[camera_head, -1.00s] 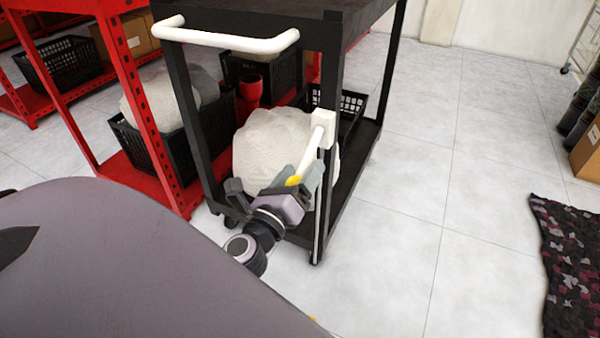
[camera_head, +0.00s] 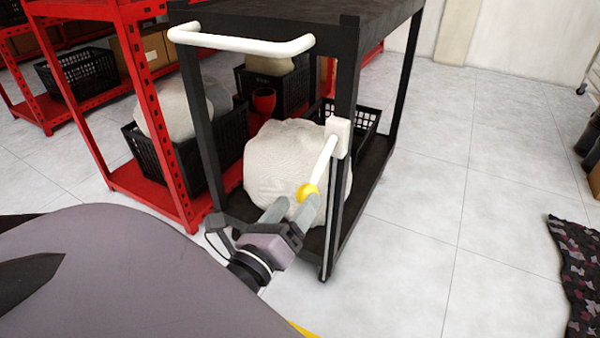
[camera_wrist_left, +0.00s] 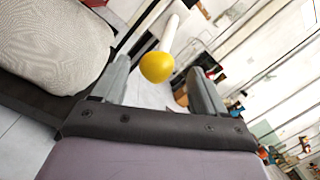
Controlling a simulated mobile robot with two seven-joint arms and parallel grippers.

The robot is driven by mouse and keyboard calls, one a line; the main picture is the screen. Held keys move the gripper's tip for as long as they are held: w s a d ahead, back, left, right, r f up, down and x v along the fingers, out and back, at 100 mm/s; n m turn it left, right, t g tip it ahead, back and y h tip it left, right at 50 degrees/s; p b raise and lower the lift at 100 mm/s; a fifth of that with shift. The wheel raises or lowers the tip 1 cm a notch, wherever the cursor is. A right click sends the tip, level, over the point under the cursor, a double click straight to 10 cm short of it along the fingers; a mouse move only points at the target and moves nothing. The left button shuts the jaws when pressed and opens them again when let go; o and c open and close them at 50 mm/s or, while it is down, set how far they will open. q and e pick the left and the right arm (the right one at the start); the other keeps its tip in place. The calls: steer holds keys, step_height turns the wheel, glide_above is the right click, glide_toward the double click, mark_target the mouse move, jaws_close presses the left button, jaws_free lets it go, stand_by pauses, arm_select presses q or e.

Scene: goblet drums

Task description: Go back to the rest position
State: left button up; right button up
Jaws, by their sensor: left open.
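My left gripper (camera_head: 292,209) is open in front of the black cart (camera_head: 340,190). A white lever (camera_head: 326,160) with a yellow ball end (camera_head: 308,193) hangs slanted from a white block on the cart's post. In the left wrist view, the yellow ball (camera_wrist_left: 156,67) shows whole, just beyond and between the open fingertips (camera_wrist_left: 158,82). Nothing is held in the fingers. Whether a finger touches the ball cannot be told. My right gripper is not in view.
A pale rounded bundle (camera_head: 280,160) sits on the cart's lower shelf. The cart has a white push handle (camera_head: 240,43). Red shelving (camera_head: 133,60) with black crates (camera_head: 75,72) stands at left. A dark patterned cloth (camera_head: 580,265) lies at right. The tiled floor between is clear.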

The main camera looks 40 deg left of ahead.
arm_select(q)
steer(key=s+d+f+n+g+h, duration=0.1)
steer(key=d+f+n+g+h, duration=0.1)
steer(key=d+n+h, duration=0.4)
steer(key=s+d+f+n+g+h, duration=0.1)
steer(key=d+f+n+g+h, duration=0.1)
steer(key=d+n, duration=0.7)
steer(key=s+d+f+n+g+h, duration=0.1)
steer(key=d+f+n+g+h, duration=0.15)
steer(key=d+n, duration=0.5)
steer(key=s+a+r+n+g+y+p, duration=0.1)
steer(key=a+r+p, duration=0.5)
steer(key=p, duration=1.1)
steer(key=s+a+r+n+g+y+p, duration=0.1)
steer(key=s+a+r+y+p, duration=0.2)
steer(key=p, duration=1.4)
steer(key=a+r, duration=0.3)
steer(key=r, duration=0.4)
steer(key=shift+s+a+r, duration=0.2)
steer(key=shift+s+r, duration=0.15)
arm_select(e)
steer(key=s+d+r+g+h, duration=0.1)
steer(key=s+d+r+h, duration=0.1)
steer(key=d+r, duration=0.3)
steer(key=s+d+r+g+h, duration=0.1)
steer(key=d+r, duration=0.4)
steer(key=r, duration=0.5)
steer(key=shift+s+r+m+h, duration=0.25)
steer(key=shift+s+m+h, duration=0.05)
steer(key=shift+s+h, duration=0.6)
